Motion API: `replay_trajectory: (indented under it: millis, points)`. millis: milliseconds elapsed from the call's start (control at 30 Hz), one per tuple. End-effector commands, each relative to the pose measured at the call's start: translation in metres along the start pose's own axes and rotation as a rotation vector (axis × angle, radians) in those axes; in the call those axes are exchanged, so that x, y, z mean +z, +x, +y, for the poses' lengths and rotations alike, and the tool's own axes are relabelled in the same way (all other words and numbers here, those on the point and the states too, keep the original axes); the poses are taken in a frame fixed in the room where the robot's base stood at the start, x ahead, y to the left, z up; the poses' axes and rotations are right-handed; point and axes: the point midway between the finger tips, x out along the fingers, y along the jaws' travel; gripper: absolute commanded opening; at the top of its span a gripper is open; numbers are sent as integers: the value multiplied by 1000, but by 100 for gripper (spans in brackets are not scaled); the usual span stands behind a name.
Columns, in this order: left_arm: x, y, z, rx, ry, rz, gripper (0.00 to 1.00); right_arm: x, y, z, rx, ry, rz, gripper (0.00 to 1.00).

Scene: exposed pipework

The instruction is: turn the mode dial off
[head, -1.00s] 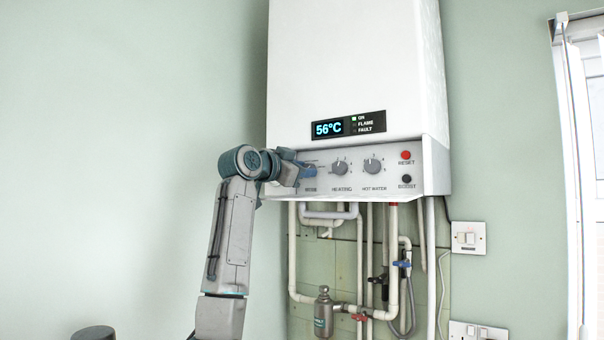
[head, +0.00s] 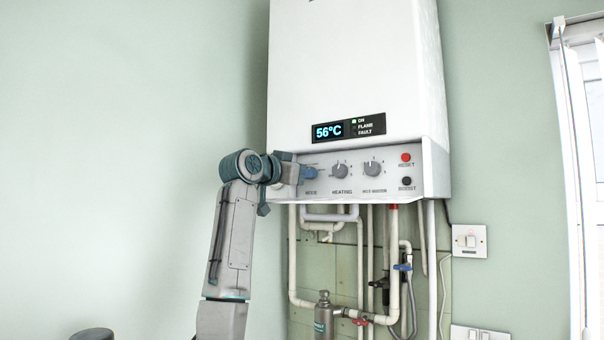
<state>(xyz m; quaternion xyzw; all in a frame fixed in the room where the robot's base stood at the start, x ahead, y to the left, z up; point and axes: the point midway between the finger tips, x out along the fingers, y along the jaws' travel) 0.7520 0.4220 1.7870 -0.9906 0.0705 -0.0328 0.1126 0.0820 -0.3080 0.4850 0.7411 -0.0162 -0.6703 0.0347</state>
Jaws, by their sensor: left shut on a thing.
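The mode dial (head: 310,173) is the leftmost, bluish knob on the boiler's control panel (head: 324,189), above the label MODE. My left gripper (head: 303,174) reaches it from the left and is shut on it. The gripper and wrist cover the dial's left side, so its pointer setting cannot be read. The display (head: 328,130) reads 56°C, and the green light by ON is lit. My right gripper is not in view.
The heating dial (head: 340,171) and hot water dial (head: 373,168) sit right of the mode dial. A red reset button (head: 406,157) and a black boost button (head: 406,181) are further right. Pipes and valves hang below the boiler. The wall left of my arm is bare.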

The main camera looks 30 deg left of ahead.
Motion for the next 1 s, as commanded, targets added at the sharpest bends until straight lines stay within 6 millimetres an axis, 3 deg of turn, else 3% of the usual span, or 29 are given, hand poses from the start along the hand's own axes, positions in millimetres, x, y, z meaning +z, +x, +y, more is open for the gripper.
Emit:
replay_trajectory:
  millis: [33, 133, 533, 1000]
  points:
    - [0, 0, 0, 0, 0, 0, 33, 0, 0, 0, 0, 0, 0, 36]
    - [0, 0, 0, 0, 0, 1, 51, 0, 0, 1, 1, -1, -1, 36]
    - [2, -9, 0, -1, 2, 2, 51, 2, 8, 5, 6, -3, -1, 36]
    - [4, -92, 0, -1, 2, 3, 51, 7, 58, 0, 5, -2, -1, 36]
